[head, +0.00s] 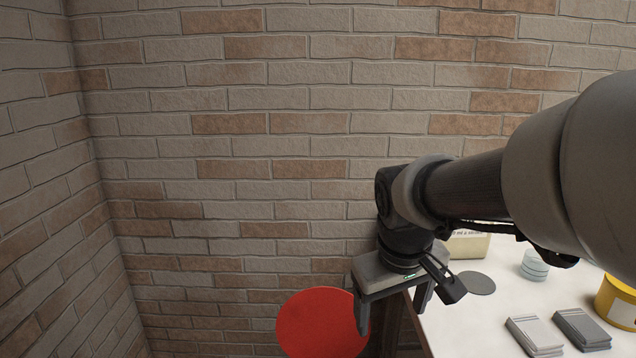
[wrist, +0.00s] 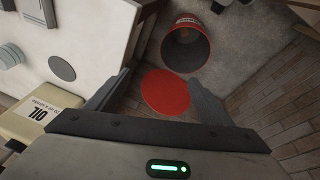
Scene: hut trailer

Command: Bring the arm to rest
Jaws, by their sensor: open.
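My gripper (head: 392,320) hangs pointing down at the left edge of the white table (head: 455,325), in front of the brick wall. In the wrist view my gripper (wrist: 158,78) shows its two fingers spread apart with nothing held between them. My arm reaches in from the right of the head view, bent down at the wrist. A flat red disc (head: 322,325) shows beyond and left of the gripper. In the wrist view the red disc (wrist: 165,92) appears below, between the fingers; its height is hard to tell.
A red open bucket (wrist: 187,45) is beyond the disc. On the table are a grey disc (head: 477,283), a pale container marked OIL (wrist: 35,115), a light blue round stack (head: 534,265), two grey flat blocks (head: 535,337) and a yellow can (head: 617,300). Brick walls stand behind and left.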

